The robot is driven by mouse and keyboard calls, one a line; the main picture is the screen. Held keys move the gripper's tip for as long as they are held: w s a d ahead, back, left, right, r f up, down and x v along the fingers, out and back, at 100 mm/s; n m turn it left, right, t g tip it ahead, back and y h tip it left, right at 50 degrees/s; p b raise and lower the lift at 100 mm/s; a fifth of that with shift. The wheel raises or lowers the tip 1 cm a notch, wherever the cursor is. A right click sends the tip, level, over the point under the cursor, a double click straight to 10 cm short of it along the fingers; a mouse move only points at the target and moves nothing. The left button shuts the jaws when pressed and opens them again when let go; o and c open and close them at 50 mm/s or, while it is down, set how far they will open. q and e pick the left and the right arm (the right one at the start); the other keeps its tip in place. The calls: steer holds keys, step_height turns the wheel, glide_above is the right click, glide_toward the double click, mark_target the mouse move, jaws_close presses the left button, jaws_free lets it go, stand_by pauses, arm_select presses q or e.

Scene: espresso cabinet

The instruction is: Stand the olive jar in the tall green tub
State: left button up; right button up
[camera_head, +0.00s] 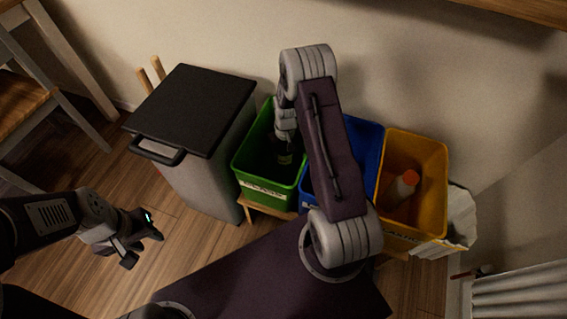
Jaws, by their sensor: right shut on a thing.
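The tall green tub (263,186) stands in the middle, between the grey bin and the blue tub. My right gripper (285,140) points down into the green tub and is shut on the olive jar (284,157). Only a small part of the dark jar with a pale greenish label shows below the gripper, inside the tub's walls. I cannot tell whether the jar touches the tub's floor. My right arm hides part of the tub's right side. My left gripper (143,247) is open and empty over the wooden floor at the left.
A grey bin with a black lid (191,107) stands left of the green tub. A blue tub (364,147) and a yellow tub (415,160) stand to the right. The yellow tub holds a bottle with an orange cap (405,185). The wall is close behind.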

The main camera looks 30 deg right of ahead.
mark_target(283, 160)
step_height(283, 160, down, 3)
steer(key=shift+f+b, duration=0.15)
steer(key=shift+b, duration=0.85)
steer(key=shift+f, duration=0.1)
steer(key=shift+w+a, duration=0.1)
steer(key=o, duration=1.7)
steer(key=shift+w+a, duration=0.1)
